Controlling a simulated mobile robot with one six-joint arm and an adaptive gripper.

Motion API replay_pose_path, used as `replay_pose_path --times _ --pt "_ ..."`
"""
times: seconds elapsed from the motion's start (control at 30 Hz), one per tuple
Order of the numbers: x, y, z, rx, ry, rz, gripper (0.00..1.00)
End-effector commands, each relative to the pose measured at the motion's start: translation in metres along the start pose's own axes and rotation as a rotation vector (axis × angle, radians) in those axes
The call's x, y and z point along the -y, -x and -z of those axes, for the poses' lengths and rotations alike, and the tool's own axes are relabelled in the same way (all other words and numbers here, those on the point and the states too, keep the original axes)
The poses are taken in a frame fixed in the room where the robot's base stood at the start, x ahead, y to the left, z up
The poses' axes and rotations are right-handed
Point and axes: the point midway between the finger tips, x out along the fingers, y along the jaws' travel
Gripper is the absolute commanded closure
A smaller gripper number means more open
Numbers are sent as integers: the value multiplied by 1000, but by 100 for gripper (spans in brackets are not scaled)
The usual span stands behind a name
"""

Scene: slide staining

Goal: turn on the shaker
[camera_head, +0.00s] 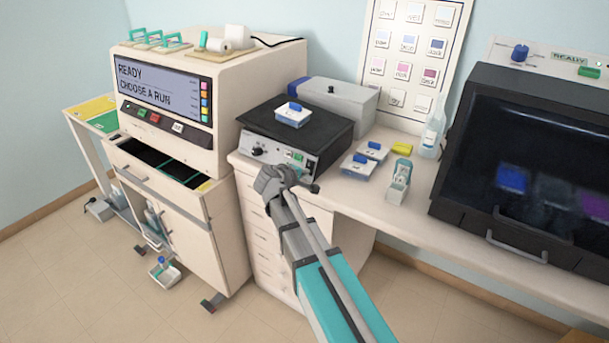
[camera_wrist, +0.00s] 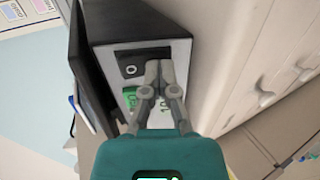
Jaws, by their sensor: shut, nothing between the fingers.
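The shaker (camera_head: 330,130) is a box with a black top platform and a light front panel, standing on the bench. Its panel has a black knob (camera_head: 257,151) at the left and a green display (camera_head: 298,157). In the wrist view, a black switch (camera_wrist: 130,68) marked with a white ring sits beside the green display (camera_wrist: 130,98). A white dish with a blue piece (camera_head: 293,115) rests on the platform. My gripper (camera_wrist: 158,68) is shut and empty in front of the panel, beside the switch in the picture. I cannot tell whether it touches the panel.
A stainer with a READY screen (camera_head: 160,90) stands left of the shaker. A grey box (camera_head: 335,96) is behind. A dark-windowed cabinet (camera_head: 530,150) fills the right.

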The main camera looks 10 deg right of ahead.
Motion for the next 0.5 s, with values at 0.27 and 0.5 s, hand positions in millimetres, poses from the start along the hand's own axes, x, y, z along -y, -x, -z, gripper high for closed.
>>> replay_pose_path --times 0.27,0.5 --pt "-3 2 0 4 3 -2 100" --pt "-10 8 3 0 5 -3 100"
